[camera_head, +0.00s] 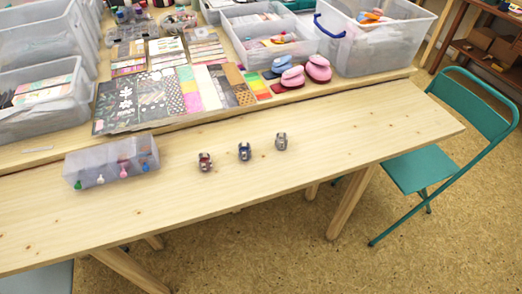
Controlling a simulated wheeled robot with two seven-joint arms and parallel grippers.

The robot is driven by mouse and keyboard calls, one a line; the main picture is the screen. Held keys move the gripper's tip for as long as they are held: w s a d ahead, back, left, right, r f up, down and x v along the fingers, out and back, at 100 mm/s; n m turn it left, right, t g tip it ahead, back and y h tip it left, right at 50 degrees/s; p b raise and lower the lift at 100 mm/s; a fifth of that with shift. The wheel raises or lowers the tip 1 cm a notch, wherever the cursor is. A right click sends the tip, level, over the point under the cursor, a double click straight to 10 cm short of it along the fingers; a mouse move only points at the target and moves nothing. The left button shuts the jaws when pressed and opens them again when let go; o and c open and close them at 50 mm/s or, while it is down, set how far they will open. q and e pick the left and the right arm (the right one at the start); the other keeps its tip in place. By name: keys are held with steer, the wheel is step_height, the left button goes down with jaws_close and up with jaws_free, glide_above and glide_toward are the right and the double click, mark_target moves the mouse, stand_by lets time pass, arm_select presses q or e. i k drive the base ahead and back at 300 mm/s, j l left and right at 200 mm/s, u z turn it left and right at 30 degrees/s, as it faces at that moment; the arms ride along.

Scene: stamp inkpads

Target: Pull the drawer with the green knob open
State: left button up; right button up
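A low, translucent grey drawer box (108,157) stands on the front wooden table at the left. Its front has a row of several small coloured knobs. The green knob (77,186) is at the left end of this row, low on the front. A white knob (100,180), a pink knob (123,173) and a blue knob (146,167) follow to the right. The drawer fronts look flush with the box, as far as the small picture shows. Neither of my grippers is in view.
Three small stamps, reddish (205,161), blue (244,151) and grey (281,141), stand right of the box. The table (350,134) is bare in front of the box. Plastic bins (375,45) and patterned paper sheets fill the back table. A teal chair (428,165) stands at the right.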

mark_target(79, 181)
steer(key=u, duration=1.35)
